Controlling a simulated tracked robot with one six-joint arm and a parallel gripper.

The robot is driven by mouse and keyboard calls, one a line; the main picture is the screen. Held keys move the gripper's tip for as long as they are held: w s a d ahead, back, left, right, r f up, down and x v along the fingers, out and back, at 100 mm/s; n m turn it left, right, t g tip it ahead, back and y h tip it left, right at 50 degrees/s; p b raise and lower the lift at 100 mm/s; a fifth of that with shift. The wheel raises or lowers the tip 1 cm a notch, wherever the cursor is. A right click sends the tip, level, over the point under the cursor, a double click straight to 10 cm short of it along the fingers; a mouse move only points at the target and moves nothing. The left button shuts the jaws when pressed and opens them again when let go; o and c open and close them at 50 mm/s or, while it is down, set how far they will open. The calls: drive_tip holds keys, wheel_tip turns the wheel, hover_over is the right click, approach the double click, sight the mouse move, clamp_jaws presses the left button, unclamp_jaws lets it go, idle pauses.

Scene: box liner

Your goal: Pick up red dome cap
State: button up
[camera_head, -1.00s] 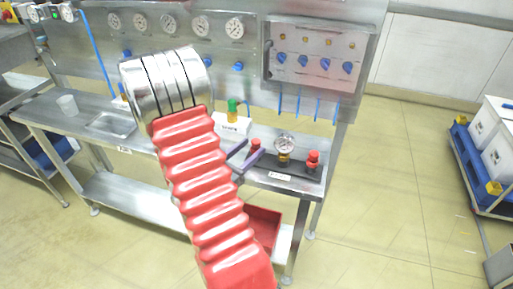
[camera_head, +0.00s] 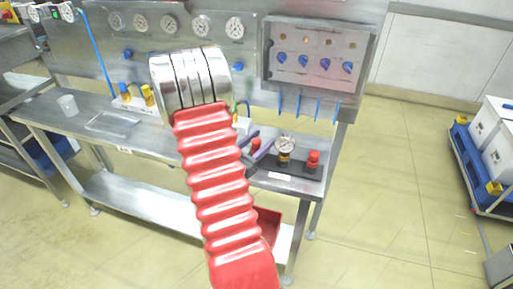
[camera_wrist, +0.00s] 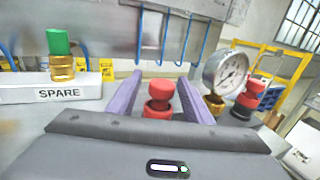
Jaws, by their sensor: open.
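A red dome cap (camera_wrist: 161,89) stands upright in the wrist view, with a wider red collar below it. In the head view this cap (camera_head: 256,144) is partly hidden by my gripper. My gripper (camera_wrist: 160,79) is open, its two purple fingers pointing toward the cap, one on each side of it in the picture. I cannot tell whether the fingertips reach as far as the cap; no contact shows. In the head view my gripper (camera_head: 257,143) is just above the bench, left of the gauge. The lower part of the cap is hidden by the gripper body.
A pressure gauge (camera_wrist: 226,72) on a brass fitting stands close right of my gripper. A second red cap (camera_head: 313,159) stands further right on the dark base. Blue hoses (camera_head: 298,105) hang behind.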

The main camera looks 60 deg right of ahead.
drive_tip(key=shift+x, duration=0.75)
drive_tip(key=shift+c, duration=0.3)
drive_tip(key=c, duration=1.1)
